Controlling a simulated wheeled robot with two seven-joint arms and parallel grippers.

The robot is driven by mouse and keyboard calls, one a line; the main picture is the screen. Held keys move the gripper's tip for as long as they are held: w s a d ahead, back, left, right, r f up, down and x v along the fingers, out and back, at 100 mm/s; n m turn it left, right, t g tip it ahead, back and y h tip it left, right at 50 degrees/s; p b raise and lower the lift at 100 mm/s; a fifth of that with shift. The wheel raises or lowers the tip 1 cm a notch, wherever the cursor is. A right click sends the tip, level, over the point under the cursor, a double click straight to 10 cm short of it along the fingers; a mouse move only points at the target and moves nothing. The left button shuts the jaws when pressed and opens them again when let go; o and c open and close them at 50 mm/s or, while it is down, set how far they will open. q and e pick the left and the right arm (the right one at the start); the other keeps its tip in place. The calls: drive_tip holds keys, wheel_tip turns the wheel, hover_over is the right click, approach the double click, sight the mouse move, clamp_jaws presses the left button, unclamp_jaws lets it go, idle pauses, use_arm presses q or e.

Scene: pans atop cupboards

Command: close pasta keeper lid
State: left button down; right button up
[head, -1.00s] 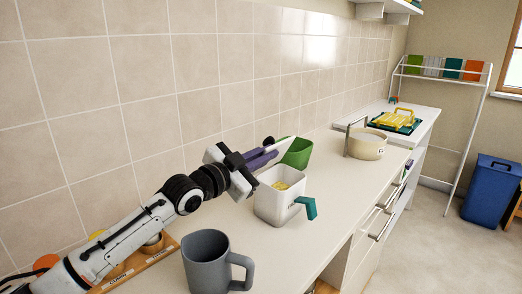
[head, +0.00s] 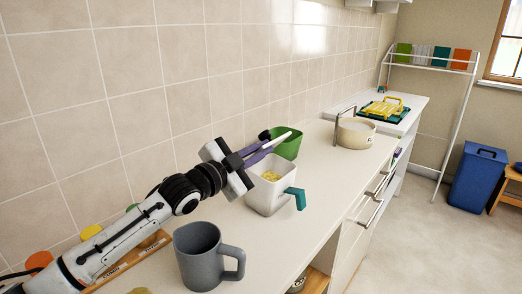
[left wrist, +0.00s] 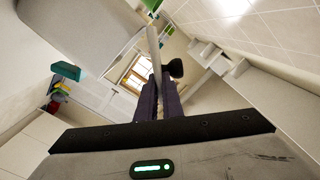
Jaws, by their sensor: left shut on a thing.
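The pasta keeper (head: 266,196) is a white box with a teal handle (head: 297,198), standing upright on the counter with yellow pasta (head: 271,176) inside. Its top is uncovered. My left gripper (head: 262,151) has purple fingers shut on the edge of a thin white lid (head: 281,141) with a black knob (head: 264,135). The lid is tilted on edge above the box's back rim, apart from the opening. In the left wrist view the lid (left wrist: 153,45) shows edge-on with its knob (left wrist: 175,68); the keeper (left wrist: 85,30) is at upper left. My right gripper is not in view.
A green container (head: 288,146) stands right behind the keeper, close to the lid. A grey jug (head: 200,262) stands in front at left. The tiled wall (head: 180,80) bounds the counter behind.

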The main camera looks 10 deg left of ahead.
use_arm(q)
drive_tip(key=shift+r, duration=0.1)
idle(0.7)
drive_tip(key=c, duration=1.4)
unclamp_jaws()
drive_tip(key=shift+o, duration=0.2)
drive_tip(key=b+v, duration=0.1)
drive_tip(key=v, duration=0.9)
drive_tip(key=shift+s, duration=0.15)
drive_tip(key=shift+a, duration=0.1)
